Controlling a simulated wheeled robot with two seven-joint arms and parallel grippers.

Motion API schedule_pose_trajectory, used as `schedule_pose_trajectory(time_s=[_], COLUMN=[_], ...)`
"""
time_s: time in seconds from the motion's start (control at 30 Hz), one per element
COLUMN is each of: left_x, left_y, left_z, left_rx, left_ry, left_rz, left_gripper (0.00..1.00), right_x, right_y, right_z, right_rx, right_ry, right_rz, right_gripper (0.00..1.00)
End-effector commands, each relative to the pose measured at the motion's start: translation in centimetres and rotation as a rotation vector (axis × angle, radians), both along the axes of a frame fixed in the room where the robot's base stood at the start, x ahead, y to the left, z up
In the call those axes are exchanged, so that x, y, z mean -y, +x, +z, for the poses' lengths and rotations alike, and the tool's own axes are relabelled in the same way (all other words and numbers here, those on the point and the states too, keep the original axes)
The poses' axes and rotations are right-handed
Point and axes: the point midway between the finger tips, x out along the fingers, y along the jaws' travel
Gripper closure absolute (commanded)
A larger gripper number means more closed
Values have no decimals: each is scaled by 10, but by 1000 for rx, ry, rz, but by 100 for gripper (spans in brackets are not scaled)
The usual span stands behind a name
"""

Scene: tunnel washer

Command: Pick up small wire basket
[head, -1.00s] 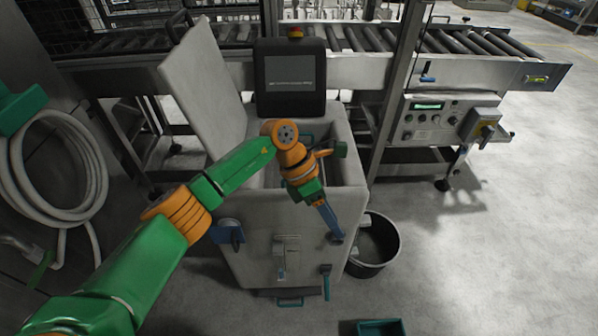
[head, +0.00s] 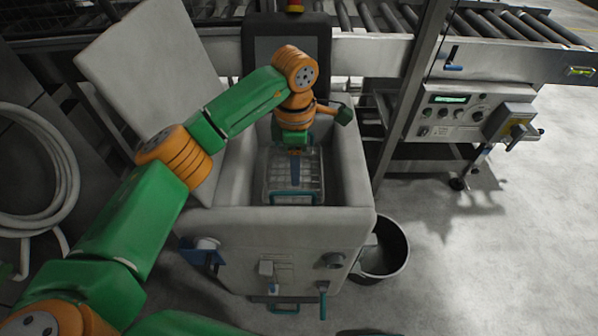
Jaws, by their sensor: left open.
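The small wire basket (head: 309,186) sits inside the open grey tub of the washer cabinet (head: 354,182). It has a wire grid and a teal handle (head: 292,199) at its near side. My left gripper (head: 295,180) points down into the tub over the basket, its blue fingers in front of the grid. It is open; whether the fingers touch the basket cannot be told. The gripper and wrist hide the basket's middle and far part. My right gripper is not in view.
The cabinet's raised lid (head: 135,75) stands at the left of the tub. A black bucket (head: 385,250) is on the floor at the right. A control box (head: 455,115) and roller conveyor (head: 500,22) lie beyond. The floor at right is clear.

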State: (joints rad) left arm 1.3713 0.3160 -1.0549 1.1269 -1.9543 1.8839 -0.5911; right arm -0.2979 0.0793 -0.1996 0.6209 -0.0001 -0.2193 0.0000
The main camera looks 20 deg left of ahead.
Motion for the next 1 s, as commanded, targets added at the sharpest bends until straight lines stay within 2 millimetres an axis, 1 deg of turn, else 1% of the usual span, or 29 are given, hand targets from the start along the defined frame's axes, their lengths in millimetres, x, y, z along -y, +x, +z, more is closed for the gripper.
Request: schedule_pose_trajectory(time_s=[0.03, 0.2, 0.33, 0.43, 0.57, 0.67, 0.7, 0.8, 0.9, 1.0], left_x=[0, 0, 0, 0, -1, -4, -5, -4, -4, -4], left_y=[0, 0, 0, -1, -4, -9, -11, -10, -10, -9], left_z=[-18, -46, -59, -63, -79, -97, -106, -123, -128, -128], left_rx=[0, -1, -1, -3, -5, -7, -6, -4, 0, 0], left_ry=[0, -1, -1, -1, 0, -2, -2, -1, -2, -2], left_rz=[0, 0, 0, 0, -1, 0, 0, 2, 0, 0], left_gripper=[51, 51, 51, 51, 51, 51, 51, 51, 51, 51], right_x=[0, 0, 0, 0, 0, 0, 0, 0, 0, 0], right_y=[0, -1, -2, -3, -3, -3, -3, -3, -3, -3], right_z=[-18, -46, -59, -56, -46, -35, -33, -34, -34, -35], right_rx=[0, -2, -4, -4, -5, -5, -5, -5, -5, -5], right_ry=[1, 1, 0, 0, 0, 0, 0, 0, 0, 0], right_rz=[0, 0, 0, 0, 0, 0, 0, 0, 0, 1], right_gripper=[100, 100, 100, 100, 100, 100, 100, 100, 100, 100])
